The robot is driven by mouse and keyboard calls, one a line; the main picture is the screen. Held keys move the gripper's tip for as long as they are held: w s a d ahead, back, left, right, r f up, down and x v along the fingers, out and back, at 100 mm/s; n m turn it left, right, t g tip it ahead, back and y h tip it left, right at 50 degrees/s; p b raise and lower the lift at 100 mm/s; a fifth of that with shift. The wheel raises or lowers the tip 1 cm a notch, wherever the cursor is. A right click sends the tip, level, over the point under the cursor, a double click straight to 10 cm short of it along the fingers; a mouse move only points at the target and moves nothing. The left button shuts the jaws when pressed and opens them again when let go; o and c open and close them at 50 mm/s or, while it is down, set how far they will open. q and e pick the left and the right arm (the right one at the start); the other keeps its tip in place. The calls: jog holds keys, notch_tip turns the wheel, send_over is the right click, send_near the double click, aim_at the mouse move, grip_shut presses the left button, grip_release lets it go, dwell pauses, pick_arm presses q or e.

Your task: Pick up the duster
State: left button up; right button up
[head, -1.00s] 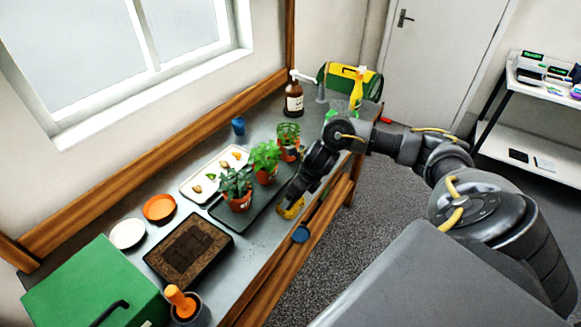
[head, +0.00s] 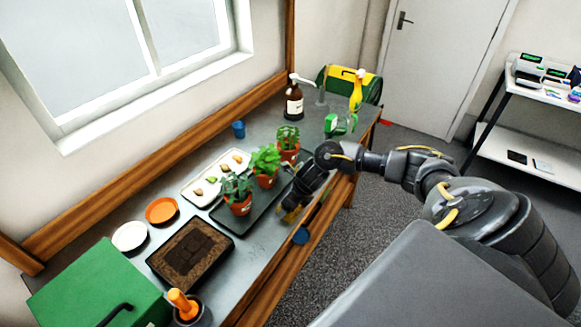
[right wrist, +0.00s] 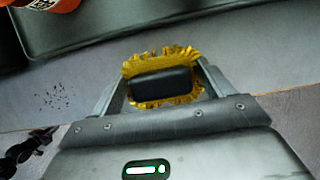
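The duster (right wrist: 165,62) has a yellow fringe and a dark block-shaped handle. In the right wrist view it lies between the two spread fingers of my right gripper (right wrist: 162,72). The fingers flank it left and right; firm contact on both sides is not clear. In the head view only a bit of yellow from the duster (head: 291,214) shows under my right gripper (head: 296,205), near the bench's front edge. The arm hides the rest. My left gripper is out of view.
A dark tray (head: 250,232) with several potted plants stands just left of my right gripper. Dark crumbs (right wrist: 57,97) lie beside the duster. A blue object (head: 300,235) is at the bench's front edge. A spray bottle (head: 356,90) stands farther back.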

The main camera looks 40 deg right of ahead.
jog(key=c, duration=0.5)
jog(key=shift+w+r, duration=0.1)
jog(key=shift+r, duration=0.35)
notch_tip(320, 180, up, 2)
jog(key=shift+r, duration=0.2)
jog(key=s+a+r+b, duration=0.1)
jog(key=s+a+r, duration=0.2)
jog(key=s+r, duration=0.6)
jog(key=s, duration=0.4)
jog(key=shift+s+r, duration=0.35)
jog(key=shift+s, duration=0.05)
jog(key=shift+a, duration=0.1)
